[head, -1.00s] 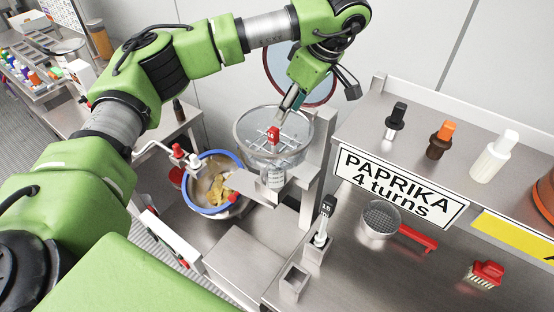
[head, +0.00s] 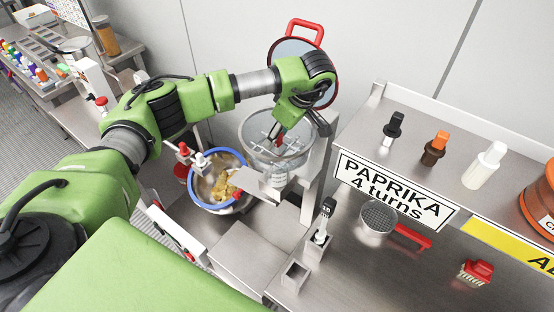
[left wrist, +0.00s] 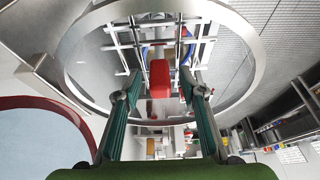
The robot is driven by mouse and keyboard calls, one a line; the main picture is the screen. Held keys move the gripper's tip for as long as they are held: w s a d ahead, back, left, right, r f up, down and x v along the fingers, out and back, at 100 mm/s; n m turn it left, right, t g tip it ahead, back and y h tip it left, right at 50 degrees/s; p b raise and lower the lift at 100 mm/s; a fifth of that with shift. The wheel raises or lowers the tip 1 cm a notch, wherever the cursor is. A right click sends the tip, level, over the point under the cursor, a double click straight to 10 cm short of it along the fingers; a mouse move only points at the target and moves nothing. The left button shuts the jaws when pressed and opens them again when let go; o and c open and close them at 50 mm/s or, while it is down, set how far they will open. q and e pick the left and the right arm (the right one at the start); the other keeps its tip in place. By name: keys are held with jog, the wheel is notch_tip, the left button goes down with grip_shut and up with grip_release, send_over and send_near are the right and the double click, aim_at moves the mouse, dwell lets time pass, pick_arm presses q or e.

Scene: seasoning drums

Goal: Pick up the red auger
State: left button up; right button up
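The red auger (head: 281,140) stands in the clear round hopper (head: 249,152), its red head up among metal bars. My left gripper (head: 284,133) is over the hopper and largely hides the head in the head view. In the left wrist view the red head (left wrist: 160,76) lies between the two fingertips of my left gripper (left wrist: 160,92), with a visible gap on each side. The fingers are open. How deep they reach around the head is hard to tell. My right gripper is not in view.
A blue-rimmed bowl (head: 240,160) sits below left. The paprika shelf (head: 455,160) holds black, orange and white-topped parts. A red-rimmed round lid (head: 330,90) stands behind.

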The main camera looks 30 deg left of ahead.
pick_arm(q)
jog(key=shift+f, duration=0.1)
grip_shut()
